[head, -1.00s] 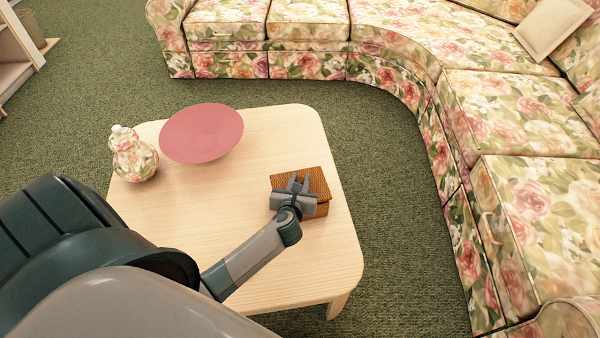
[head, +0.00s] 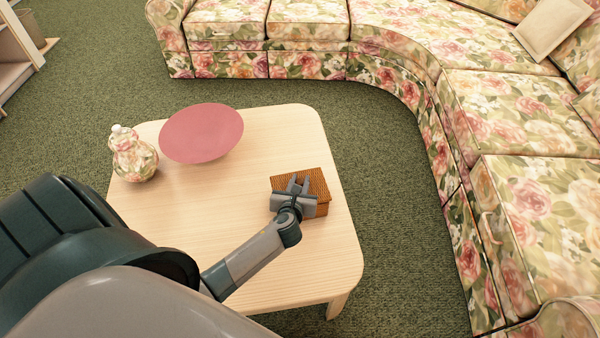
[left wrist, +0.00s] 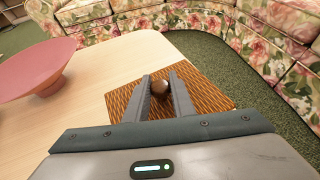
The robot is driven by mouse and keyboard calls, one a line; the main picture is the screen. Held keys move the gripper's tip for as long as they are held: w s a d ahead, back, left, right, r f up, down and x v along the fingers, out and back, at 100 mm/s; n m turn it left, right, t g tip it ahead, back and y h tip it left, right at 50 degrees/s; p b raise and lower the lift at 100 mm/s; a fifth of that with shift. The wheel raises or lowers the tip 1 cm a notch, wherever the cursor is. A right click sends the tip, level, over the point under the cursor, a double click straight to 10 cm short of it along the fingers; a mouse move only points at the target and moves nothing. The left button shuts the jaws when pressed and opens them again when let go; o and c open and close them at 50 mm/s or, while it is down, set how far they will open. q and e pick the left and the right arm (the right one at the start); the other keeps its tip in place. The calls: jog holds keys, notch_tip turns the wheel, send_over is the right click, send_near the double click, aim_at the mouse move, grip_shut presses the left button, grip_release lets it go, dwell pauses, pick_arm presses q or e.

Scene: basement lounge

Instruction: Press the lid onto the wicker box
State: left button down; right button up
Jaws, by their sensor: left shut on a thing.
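The brown wicker box (head: 322,210) stands on the right side of the pale wooden table. Its woven lid (head: 318,180) lies on top of it; whether it is fully seated I cannot tell. In the left wrist view the lid (left wrist: 208,92) has a round brown knob (left wrist: 160,87) at its middle. My left gripper (head: 298,184) is over the lid, its two fingers on either side of the knob and shut on it. It also shows in the left wrist view (left wrist: 160,92). The gripper hides part of the lid and box. My right gripper is not in view.
A pink bowl (head: 201,133) and a floral vase (head: 133,156) stand at the table's back left. The table (head: 190,215) is bare around the box. A floral sofa (head: 500,120) curves behind and to the right.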

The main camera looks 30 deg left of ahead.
pick_arm(q)
jog(key=shift+f, duration=0.35)
dwell(0.9)
jog(key=shift+f, duration=0.1)
dwell(0.7)
jog(key=c, duration=0.9)
grip_release()
jog(key=shift+c, duration=0.2)
